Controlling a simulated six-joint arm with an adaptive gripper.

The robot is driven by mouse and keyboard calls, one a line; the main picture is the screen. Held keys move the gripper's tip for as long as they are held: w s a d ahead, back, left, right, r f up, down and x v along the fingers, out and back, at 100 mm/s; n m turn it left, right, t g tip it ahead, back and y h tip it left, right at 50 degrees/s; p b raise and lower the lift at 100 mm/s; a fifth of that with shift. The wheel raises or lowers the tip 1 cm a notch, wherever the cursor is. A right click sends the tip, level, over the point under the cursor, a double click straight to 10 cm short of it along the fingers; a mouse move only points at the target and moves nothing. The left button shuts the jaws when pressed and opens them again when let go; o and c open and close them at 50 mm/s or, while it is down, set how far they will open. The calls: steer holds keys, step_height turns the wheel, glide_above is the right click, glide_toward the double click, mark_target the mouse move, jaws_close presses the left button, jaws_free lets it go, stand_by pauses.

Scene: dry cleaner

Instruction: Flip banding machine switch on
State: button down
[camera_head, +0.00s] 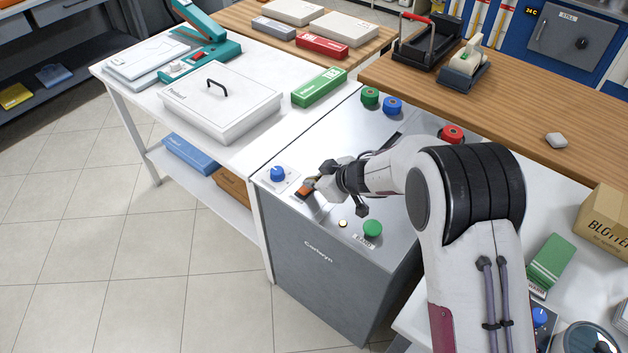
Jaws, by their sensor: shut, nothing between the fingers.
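The banding machine (330,262) is a grey metal cabinet with a lettered front, standing in the middle of the view. Near its front left top edge is a small orange-red switch (303,192), partly covered by my gripper. I cannot tell which way the switch is tilted. My gripper (311,184) is shut and empty, its tips low over the machine top at the switch. The fingertips look very close to the switch or touching it; I cannot tell which.
A blue knob (278,174) sits just left of the switch. A green button (372,229) is to the right. Green, blue and red spools stand at the machine's back. A white table (247,148) with a lidded white box (222,104) adjoins on the left.

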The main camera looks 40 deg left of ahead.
steer(key=shift+r, duration=0.15)
stand_by(0.4)
steer(key=shift+w+r, duration=0.15)
steer(key=shift+r, duration=0.75)
steer(key=shift+w+r, duration=0.15)
steer(key=shift+r, duration=0.75)
steer(key=w+d+r, duration=0.1)
steer(key=d+r, duration=0.6)
steer(key=shift+w, duration=0.15)
